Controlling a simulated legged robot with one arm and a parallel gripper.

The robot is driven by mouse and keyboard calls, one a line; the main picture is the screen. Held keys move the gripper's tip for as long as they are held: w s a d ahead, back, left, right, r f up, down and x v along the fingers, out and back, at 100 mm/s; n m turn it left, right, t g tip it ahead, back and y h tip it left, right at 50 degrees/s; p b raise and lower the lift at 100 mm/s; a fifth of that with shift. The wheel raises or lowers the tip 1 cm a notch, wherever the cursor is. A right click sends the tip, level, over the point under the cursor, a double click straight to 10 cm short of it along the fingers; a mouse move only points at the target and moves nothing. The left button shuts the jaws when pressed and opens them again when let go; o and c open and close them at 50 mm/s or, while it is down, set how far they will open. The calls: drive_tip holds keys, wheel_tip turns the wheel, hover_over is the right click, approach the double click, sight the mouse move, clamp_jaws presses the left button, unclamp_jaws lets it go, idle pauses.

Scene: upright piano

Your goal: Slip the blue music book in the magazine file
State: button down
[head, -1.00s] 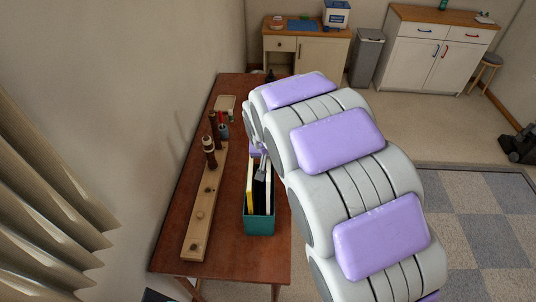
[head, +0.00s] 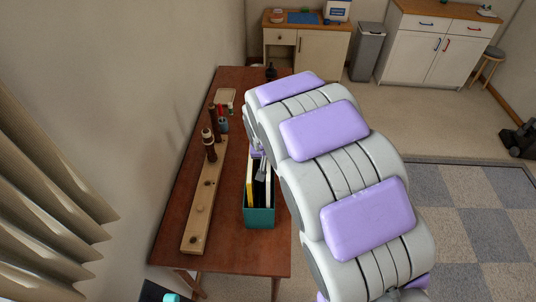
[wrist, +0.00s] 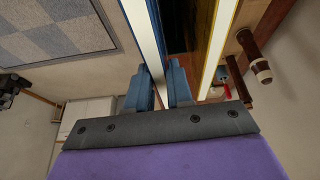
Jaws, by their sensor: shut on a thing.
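The teal magazine file (head: 259,218) stands on the brown table with its open top up. In the head view a yellow book (head: 250,184) and a pale-edged book stand in it, with a dark gap between. My gripper (head: 262,172) is over the file, mostly hidden behind my arm. In the wrist view my gripper's fingers (wrist: 162,90) are shut on the blue music book (wrist: 155,35), which shows a white page edge and a thin blue cover. The yellow book (wrist: 219,45) is right of it, apart from the fingers. The blue book's lower end is hidden, so its depth in the file is unclear.
A wooden board (head: 203,205) with pegs and dark turned pieces (head: 209,145) lies left of the file. A pale small tray (head: 226,96) is at the table's far end. The wall closes off the left side. The table front has bare room.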

drive_tip(key=shift+f, duration=0.7)
drive_tip(key=c, duration=0.9)
unclamp_jaws()
drive_tip(key=shift+r, duration=0.1)
drive_tip(key=p+v, duration=0.2)
drive_tip(key=v, duration=1.5)
drive_tip(key=shift+s, duration=0.1)
